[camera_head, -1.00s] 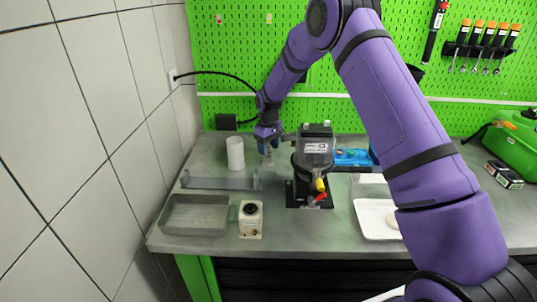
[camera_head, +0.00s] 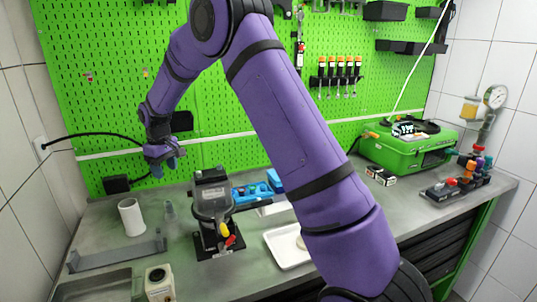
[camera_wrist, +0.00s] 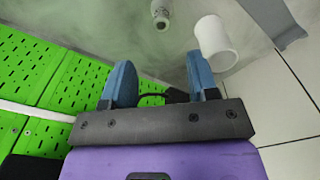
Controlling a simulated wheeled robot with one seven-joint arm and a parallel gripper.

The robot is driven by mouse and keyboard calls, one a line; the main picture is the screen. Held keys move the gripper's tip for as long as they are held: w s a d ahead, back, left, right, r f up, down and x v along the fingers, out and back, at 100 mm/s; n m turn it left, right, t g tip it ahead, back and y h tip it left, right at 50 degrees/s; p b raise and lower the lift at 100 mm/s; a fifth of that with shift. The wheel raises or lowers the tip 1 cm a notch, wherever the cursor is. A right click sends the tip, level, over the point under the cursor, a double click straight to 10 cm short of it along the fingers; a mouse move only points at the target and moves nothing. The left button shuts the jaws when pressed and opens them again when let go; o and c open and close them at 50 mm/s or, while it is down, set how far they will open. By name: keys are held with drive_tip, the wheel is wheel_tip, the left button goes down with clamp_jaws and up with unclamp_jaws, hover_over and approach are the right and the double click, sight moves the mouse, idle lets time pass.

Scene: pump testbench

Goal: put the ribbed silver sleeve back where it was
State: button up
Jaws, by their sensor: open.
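A small silver-grey piece (camera_head: 169,209), which looks like the ribbed sleeve, stands upright on the bench between the white cylinder and the black pump. Its ribs are too small to make out in the head view. It also shows at the top of the wrist view (camera_wrist: 160,14), beyond my fingers. My gripper (camera_head: 165,160) is raised above and behind it, clear of it. In the wrist view its two blue fingers (camera_wrist: 157,75) are apart with nothing between them.
A white cylinder (camera_head: 131,217) stands left of the silver piece, and the black pump (camera_head: 213,212) stands right of it. A grey rail (camera_head: 115,254) and grey tray (camera_head: 95,287) lie in front. A white tray (camera_head: 287,247) and green case (camera_head: 405,148) are farther right.

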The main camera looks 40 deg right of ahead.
drive_tip(key=s+d+r+m+t, duration=0.1)
drive_tip(key=s+d+r, duration=0.1)
drive_tip(key=s+r, duration=0.8)
drive_tip(key=s+d+r+m+t, duration=0.1)
drive_tip(key=s+d+r, duration=0.1)
drive_tip(key=s+r, duration=0.75)
drive_tip(key=s+d+m+t, duration=0.2)
drive_tip(key=s+m, duration=0.1)
drive_tip(key=s, duration=2.3)
drive_tip(key=shift+s+t, duration=0.2)
drive_tip(key=shift+t, duration=0.2)
